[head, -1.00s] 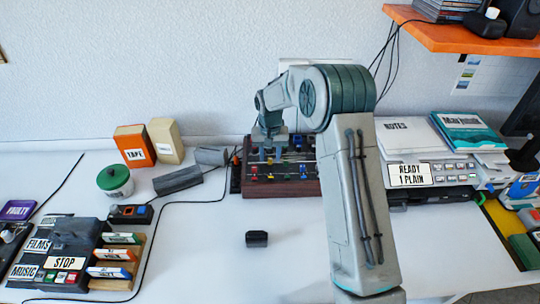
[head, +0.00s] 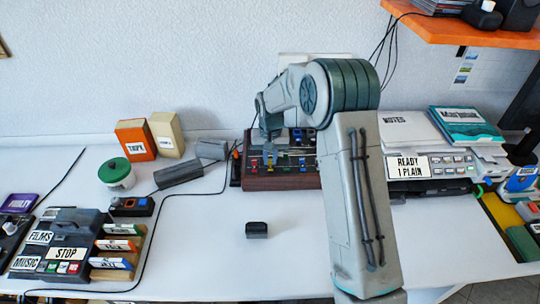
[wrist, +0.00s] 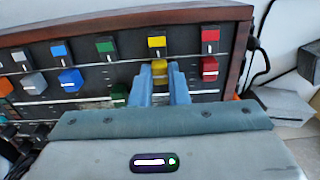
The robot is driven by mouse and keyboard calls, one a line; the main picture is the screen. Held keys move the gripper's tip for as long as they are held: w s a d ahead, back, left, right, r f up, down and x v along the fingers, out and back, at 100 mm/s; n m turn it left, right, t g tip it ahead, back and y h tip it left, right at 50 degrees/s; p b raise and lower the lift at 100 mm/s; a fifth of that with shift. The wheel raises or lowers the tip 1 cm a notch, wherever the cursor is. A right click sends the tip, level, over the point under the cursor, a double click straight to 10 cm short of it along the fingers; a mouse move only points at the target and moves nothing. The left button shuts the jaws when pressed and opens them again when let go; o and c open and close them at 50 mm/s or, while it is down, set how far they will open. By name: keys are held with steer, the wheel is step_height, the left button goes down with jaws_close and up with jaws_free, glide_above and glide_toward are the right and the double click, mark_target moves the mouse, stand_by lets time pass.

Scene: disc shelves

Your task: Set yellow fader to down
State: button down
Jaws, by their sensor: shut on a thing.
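The fader box (head: 282,183) is dark with a wooden rim and stands at the back of the table, partly hidden by my arm in the head view. In the wrist view its panel (wrist: 125,45) carries rows of coloured knobs. My gripper (wrist: 160,73) has its blue fingers shut on the yellow fader knob (wrist: 160,68). Another yellow knob (wrist: 157,42) with a white mark sits just above it in the picture. In the head view my gripper (head: 270,157) is over the box's left part; its hold is too small to make out there.
In the wrist view, red knobs (wrist: 210,68) stand close right of my fingers, and a green (wrist: 105,46) and a blue knob (wrist: 70,80) lie left. A small black block (head: 257,230) lies on the table before the box. Grey cylinders (head: 179,173) lie to its left.

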mark_target(270, 160)
steer(key=c, duration=1.4)
jaws_free()
steer(key=shift+w, duration=0.1)
step_height(270, 160, up, 14)
steer(key=s+d+r+t, duration=0.1)
steer(key=s+d+r, duration=0.3)
steer(key=s, duration=0.4)
steer(key=s+d+r+t, duration=0.1)
steer(key=s+d+r, duration=0.25)
steer(key=s, duration=0.35)
steer(key=s+d+f, duration=0.1)
steer(key=s+d, duration=0.1)
steer(key=s, duration=0.6)
steer(key=s+d+f, duration=0.2)
steer(key=s+d, duration=0.1)
steer(key=s, duration=0.5)
steer(key=shift+s+d+t, duration=0.15)
steer(key=shift+s+t, duration=0.2)
steer(key=shift+t, duration=0.05)
